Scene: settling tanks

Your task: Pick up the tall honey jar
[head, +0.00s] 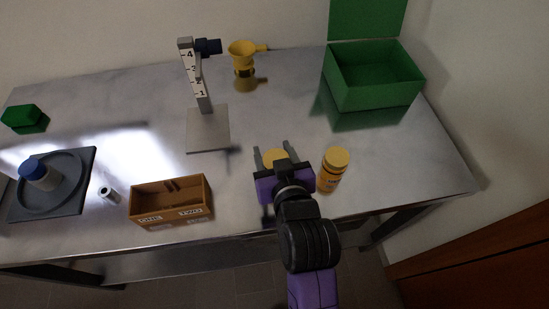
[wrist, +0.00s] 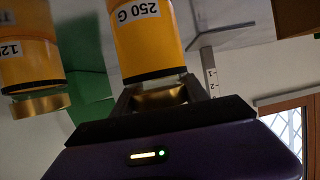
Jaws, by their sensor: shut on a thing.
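My gripper (head: 271,151) is over the front right of the table, its fingers on either side of a yellow-lidded honey jar (head: 275,158). In the wrist view my gripper (wrist: 160,94) is shut on the gold lid end of this amber jar (wrist: 145,45), labelled 250 G; its far end is cut off. It seems to be the tall honey jar. A second honey jar (head: 331,172) stands just to the right, apart from my gripper. It also shows in the wrist view (wrist: 30,62), with a 125 label and gold lid. Whether the held jar touches the table is hidden.
A brown two-compartment box (head: 172,206) is left of my gripper. A numbered stand (head: 208,130) and a yellow funnel (head: 242,55) are behind. An open green box (head: 376,88) is at back right. A dark plate stand (head: 80,185) holds a blue-capped container (head: 38,175).

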